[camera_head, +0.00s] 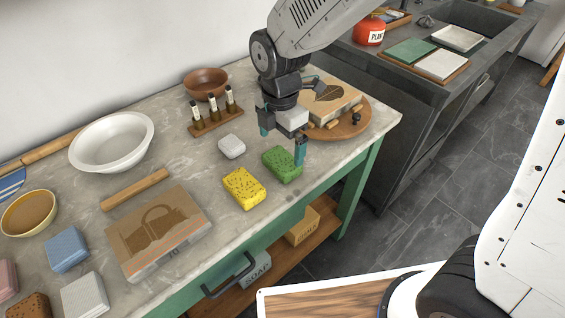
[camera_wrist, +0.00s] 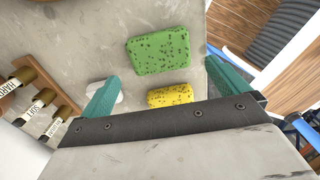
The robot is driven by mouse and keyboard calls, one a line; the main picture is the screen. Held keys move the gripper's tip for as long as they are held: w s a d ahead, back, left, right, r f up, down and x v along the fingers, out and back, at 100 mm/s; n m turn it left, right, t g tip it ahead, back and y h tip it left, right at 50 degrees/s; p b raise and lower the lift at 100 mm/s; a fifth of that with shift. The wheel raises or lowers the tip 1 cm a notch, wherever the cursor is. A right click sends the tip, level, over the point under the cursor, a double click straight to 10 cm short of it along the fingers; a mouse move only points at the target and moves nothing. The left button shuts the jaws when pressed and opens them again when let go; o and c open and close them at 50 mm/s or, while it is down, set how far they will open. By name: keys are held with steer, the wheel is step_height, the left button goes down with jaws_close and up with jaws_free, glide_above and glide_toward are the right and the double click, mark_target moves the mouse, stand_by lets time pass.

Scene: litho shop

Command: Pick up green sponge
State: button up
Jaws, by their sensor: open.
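The green sponge (camera_head: 281,165) is a speckled block lying flat on the grey stone tabletop near its front edge. It also shows in the wrist view (camera_wrist: 159,51), whole and beyond my fingertips. My gripper (camera_head: 283,146) is open and empty, pointing down at the sponge, with one finger in front of the sponge's right end in the head view. In the wrist view my gripper (camera_wrist: 160,85) has its teal fingers wide apart, with the sponge lying between their lines. I cannot tell the exact height of the fingertips above the table.
A yellow sponge (camera_head: 244,188) lies just left of the green one, and a white block (camera_head: 231,147) lies behind it. A bottle rack (camera_head: 218,124) and a round wooden board (camera_head: 348,127) stand nearby. The table's front edge (camera_head: 315,183) is close.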

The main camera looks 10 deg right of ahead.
mark_target(282, 159)
step_height(282, 159, down, 7)
steer(key=shift+w+d+r, duration=0.1)
steer(key=shift+w+d, duration=0.05)
steer(key=c, duration=0.8)
